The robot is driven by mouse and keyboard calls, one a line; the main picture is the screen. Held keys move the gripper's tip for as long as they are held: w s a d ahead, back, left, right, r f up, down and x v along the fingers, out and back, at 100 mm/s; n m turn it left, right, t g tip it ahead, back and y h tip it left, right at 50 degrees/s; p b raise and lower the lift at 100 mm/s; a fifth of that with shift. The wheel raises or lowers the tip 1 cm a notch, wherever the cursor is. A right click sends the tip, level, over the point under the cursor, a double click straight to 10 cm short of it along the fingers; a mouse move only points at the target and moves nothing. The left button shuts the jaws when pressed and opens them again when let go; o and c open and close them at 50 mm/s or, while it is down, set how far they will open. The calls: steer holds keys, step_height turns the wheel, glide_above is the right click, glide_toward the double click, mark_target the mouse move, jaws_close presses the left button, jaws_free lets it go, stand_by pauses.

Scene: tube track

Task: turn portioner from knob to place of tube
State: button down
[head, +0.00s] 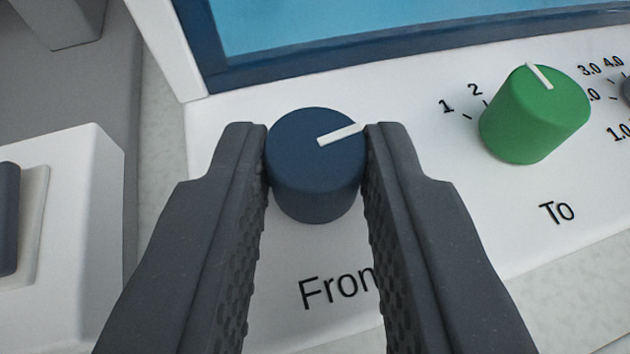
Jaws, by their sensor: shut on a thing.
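The portioner's blue From knob (313,180) stands upright on the white panel (420,180) in the middle of the head view. Its white pointer line is turned to the right and slightly up. My gripper (316,155) is shut on the knob, one finger on its left side and one on its right. The fingers hide the panel marks around this knob and the end of the word "From". The tube and its place are not in view.
A green To knob (534,115) stands to the right, its pointer up and slightly left, with number marks beside it. A dark-framed blue screen (400,20) lies behind. A white device with a dark part (70,220) is at the left.

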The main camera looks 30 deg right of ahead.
steer(key=shift+r, duration=0.1)
steer(key=c, duration=1.2)
jaws_free()
steer(key=b+v, duration=0.2)
steer(key=v, duration=1.1)
steer(key=shift+s, duration=0.25)
steer(key=shift+a, duration=0.15)
